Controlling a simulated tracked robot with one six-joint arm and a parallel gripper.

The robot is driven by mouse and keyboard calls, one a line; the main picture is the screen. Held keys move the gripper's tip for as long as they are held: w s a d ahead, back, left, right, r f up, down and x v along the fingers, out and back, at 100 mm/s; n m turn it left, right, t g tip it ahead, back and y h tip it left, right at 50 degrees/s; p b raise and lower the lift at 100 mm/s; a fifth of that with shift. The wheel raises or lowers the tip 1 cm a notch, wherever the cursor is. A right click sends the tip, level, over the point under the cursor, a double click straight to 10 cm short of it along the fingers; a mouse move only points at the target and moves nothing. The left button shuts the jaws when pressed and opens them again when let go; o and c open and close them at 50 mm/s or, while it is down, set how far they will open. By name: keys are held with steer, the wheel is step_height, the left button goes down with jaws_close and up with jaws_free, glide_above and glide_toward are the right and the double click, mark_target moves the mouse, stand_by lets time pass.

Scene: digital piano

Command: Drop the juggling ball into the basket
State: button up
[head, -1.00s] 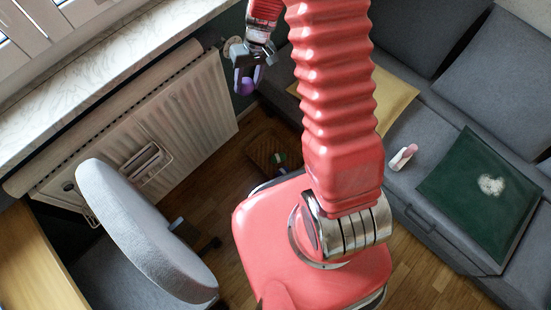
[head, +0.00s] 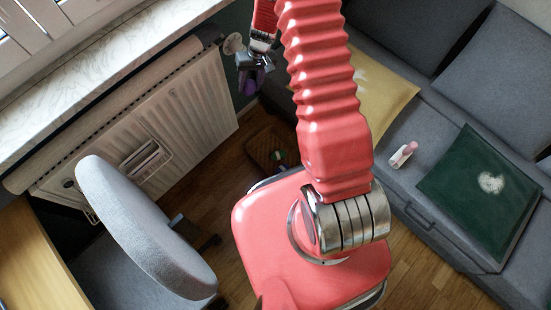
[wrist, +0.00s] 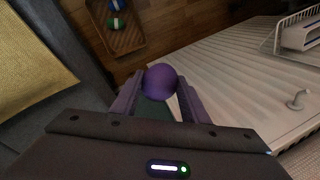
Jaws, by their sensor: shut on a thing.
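The purple juggling ball (wrist: 159,82) is held between the fingertips of my gripper (wrist: 158,94), which is shut on it. In the head view my gripper (head: 247,80) hangs high beside the radiator, with the purple ball (head: 247,88) at its tip. The brown basket (wrist: 128,44) stands on the floor well below, in the upper left of the wrist view. Two balls, one blue and white and one green and white, lie in it. In the head view the basket (head: 262,150) is partly hidden by my body, and the ball is apart from it.
A white radiator (head: 190,110) runs under the marble windowsill (head: 90,75). A grey chair (head: 140,220) stands at the left. A grey sofa (head: 395,185) with a yellow cushion (head: 385,95) and a green cushion (head: 465,205) is at the right. Some wooden floor is bare.

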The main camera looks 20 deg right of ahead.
step_height(320, 180, down, 12)
steer(key=w+d+r+m, duration=0.1)
steer(key=w+d+m, duration=0.1)
steer(key=d, duration=0.1)
steer(key=s+d+f+m, duration=0.1)
steer(key=s+d+f, duration=0.1)
steer(key=f, duration=0.8)
steer(key=s+d+f+m+t, duration=0.1)
steer(key=s+f, duration=0.3)
steer(key=f, duration=0.6)
steer(key=s+d+f+m, duration=0.1)
steer(key=s+d+f, duration=0.2)
steer(key=f, duration=0.7)
steer(key=shift+s+m+h, duration=0.15)
steer(key=shift+m+h, duration=0.15)
steer(key=shift+f, duration=0.15)
steer(key=shift+s+d+x, duration=0.1)
steer(key=shift+d+x, duration=0.1)
steer(key=shift+x, duration=0.7)
steer(key=shift+s+d+x, duration=0.1)
steer(key=shift+d+x, duration=0.1)
steer(key=shift+x, duration=0.75)
steer(key=shift+s+d+x, duration=0.15)
steer(key=shift+x, duration=0.75)
steer(key=shift+f, duration=0.2)
steer(key=o, duration=1.3)
steer(key=shift+r, duration=0.1)
